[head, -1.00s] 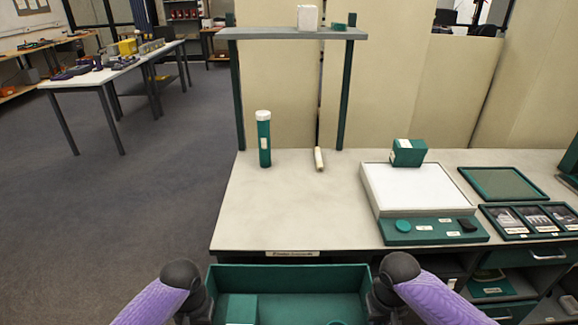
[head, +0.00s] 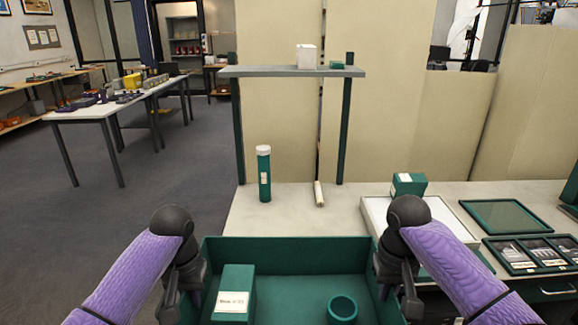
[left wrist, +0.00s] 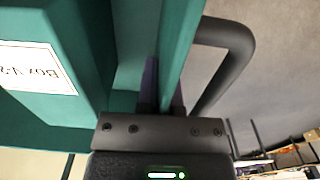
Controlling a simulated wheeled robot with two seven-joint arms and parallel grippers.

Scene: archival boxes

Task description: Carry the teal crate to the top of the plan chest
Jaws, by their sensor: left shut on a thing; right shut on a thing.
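The teal crate (head: 300,252) is at the bottom of the head view, held in front of me between my grippers. Inside it are a teal box with a white label (head: 235,288) and a round open teal cup (head: 342,309). My left gripper (head: 185,285) is shut on the crate's left side; the left wrist view shows its fingers (left wrist: 163,95) at the crate wall beside a dark handle. My right gripper (head: 398,283) is shut on the crate's right side. The pale worktop (head: 285,212), apparently the plan chest's top, lies beyond the crate, whose rim hides its front edge.
A shelf (head: 280,71) spans above. The worktop's near left part looks clear.

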